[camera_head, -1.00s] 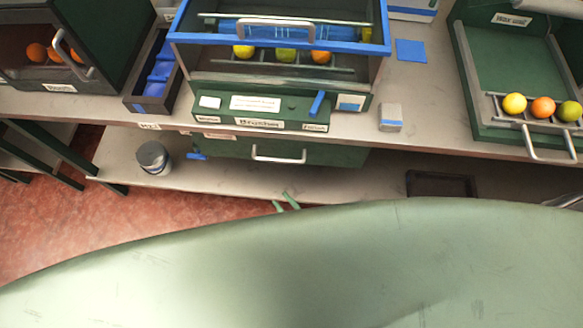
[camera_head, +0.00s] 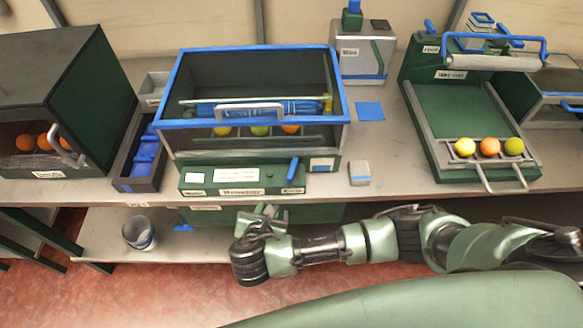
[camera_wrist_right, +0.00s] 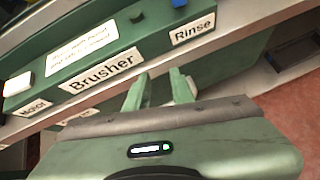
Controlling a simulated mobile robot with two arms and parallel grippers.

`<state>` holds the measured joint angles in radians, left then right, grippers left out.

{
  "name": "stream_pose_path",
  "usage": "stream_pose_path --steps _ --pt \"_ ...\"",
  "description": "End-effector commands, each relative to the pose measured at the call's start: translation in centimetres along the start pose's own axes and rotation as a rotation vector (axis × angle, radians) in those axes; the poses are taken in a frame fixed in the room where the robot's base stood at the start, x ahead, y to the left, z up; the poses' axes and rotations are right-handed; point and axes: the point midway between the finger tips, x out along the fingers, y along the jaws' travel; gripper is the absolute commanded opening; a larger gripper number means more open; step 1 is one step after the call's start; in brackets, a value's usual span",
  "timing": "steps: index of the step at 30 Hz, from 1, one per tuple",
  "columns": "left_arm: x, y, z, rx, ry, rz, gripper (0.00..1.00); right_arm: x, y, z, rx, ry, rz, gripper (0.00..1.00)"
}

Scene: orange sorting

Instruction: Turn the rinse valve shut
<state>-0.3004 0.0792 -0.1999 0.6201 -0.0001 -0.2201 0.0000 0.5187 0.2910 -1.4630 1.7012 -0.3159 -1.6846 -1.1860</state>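The brusher (camera_head: 172,138) is a green machine with a blue-rimmed clear tank on the bench. At the right end of its front panel, a blue lever (camera_head: 293,168) stands slightly tilted above the Rinse label (camera_head: 293,190). In the right wrist view the lower part of the blue lever (camera_wrist_right: 179,3) shows at the top edge, above the Rinse label (camera_wrist_right: 192,33). My right gripper (camera_head: 261,213) is below the panel's front edge, apart from the lever. Its two green fingers (camera_wrist_right: 157,90) are spread with nothing visible between them. My left gripper is out of view.
Fruit (camera_head: 259,130) lies inside the brusher. A green waxing unit (camera_head: 425,140) with fruit stands to the right. A small grey block (camera_head: 359,173) sits right of the panel. A dark box (camera_head: 70,90) stands left. A grey cup (camera_head: 139,232) is on the lower shelf.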

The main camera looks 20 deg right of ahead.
Motion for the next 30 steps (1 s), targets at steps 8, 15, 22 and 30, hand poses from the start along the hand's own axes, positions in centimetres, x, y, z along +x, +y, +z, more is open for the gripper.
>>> stream_pose_path --steps 8,15,22,30 --pt "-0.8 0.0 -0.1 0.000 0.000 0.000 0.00 -2.9 -2.3 8.4 -0.079 -0.286 -0.122 0.24" --pt "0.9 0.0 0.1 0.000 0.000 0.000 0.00 -1.6 -2.7 9.1 -0.083 -0.313 -0.133 0.24" --pt "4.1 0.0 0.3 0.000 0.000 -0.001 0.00 1.0 -3.1 9.7 -0.081 -0.312 -0.132 0.24" --pt "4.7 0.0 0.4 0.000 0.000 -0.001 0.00 3.2 -3.5 11.0 -0.083 -0.307 -0.137 0.24"
